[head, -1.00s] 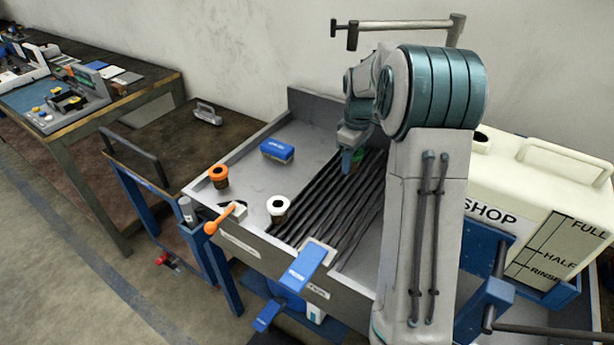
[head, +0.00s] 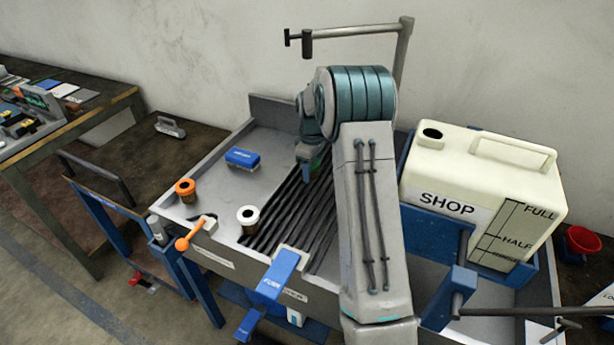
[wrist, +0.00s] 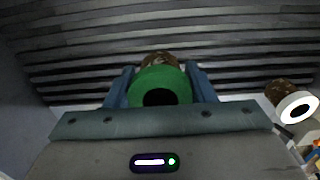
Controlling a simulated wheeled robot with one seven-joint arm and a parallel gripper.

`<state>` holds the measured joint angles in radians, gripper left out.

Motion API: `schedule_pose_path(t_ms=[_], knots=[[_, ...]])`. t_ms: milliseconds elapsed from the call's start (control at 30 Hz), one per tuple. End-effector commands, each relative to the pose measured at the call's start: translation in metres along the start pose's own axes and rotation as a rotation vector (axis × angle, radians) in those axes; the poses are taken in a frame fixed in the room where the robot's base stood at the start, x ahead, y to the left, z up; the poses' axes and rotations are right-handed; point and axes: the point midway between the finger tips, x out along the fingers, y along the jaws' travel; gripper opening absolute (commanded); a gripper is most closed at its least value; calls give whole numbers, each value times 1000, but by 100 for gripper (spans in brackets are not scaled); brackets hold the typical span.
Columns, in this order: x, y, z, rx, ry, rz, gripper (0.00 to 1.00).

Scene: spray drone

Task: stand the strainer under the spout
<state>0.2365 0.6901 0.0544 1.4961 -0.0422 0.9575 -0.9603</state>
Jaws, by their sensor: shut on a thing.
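My gripper (head: 308,168) is low over the dark ribbed rack in the bench tray, mostly hidden by my arm in the head view. In the wrist view, my gripper (wrist: 160,88) is shut on a green-rimmed strainer (wrist: 158,76) with a dark central hole and a brown body. Two similar strainers, orange-rimmed (head: 185,187) and white-rimmed (head: 248,215), stand toward the tray's left front. A grey overhead pipe with a dark downturned end, seemingly the spout (head: 307,44), is above and behind my gripper.
The dark ribbed rack (head: 285,222) fills the tray's middle. A blue block (head: 243,158) lies left of it. An orange-handled lever (head: 190,236) and a blue pedal-like part (head: 277,275) are at the front. A cream jug (head: 480,180) and a red funnel (head: 582,241) are at right.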

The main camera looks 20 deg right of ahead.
Motion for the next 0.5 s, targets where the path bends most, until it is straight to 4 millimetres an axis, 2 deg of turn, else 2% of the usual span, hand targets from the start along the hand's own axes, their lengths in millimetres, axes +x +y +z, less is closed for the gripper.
schedule_pose_path(t_ms=[100,233,500], knots=[[5,0,-9,0,0,1,28],[13,-1,-11,1,-1,0,28],[46,-1,-10,0,-1,-1,28]])
